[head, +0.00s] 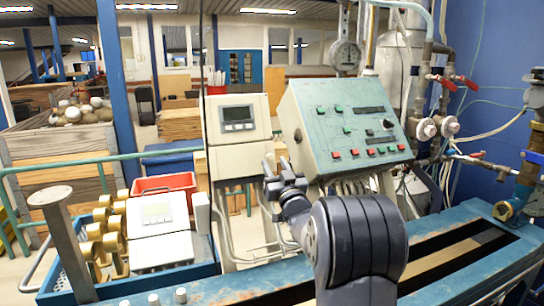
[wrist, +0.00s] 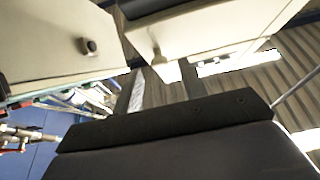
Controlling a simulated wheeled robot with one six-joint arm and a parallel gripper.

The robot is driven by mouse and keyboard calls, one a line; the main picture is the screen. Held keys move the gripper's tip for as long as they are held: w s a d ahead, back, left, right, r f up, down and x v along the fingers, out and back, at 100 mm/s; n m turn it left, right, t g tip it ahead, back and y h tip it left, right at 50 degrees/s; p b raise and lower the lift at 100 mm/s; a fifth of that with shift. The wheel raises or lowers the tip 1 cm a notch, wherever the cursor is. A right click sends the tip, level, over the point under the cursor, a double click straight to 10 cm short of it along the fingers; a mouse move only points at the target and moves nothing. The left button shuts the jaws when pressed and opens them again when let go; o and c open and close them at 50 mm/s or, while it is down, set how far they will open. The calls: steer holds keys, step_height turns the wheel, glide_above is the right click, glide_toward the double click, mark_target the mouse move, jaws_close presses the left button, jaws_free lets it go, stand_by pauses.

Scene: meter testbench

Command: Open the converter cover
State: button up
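The converter (head: 238,135) is a beige wall-type box with a small grey display in its upper part, standing left of the sloped control panel. A seam runs across it below the display, and its lower front cover (head: 238,160) looks closed. My gripper (head: 277,172) is dark and sits just right of the converter's lower part, in front of the gap beside the control panel. No object shows in it; its finger gap is too small to judge.
The control panel (head: 350,130) with red and green buttons is close to my gripper's right. Its side with a dark knob (wrist: 88,46) seems to fill the wrist view's left. A blue tray (head: 75,297) holds brass fittings and another beige device (head: 158,215). Pipes with red valves stand right.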

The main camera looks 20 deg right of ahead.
steer(key=shift+p+x, duration=0.3)
steer(key=shift+x, duration=1.1)
jaws_close()
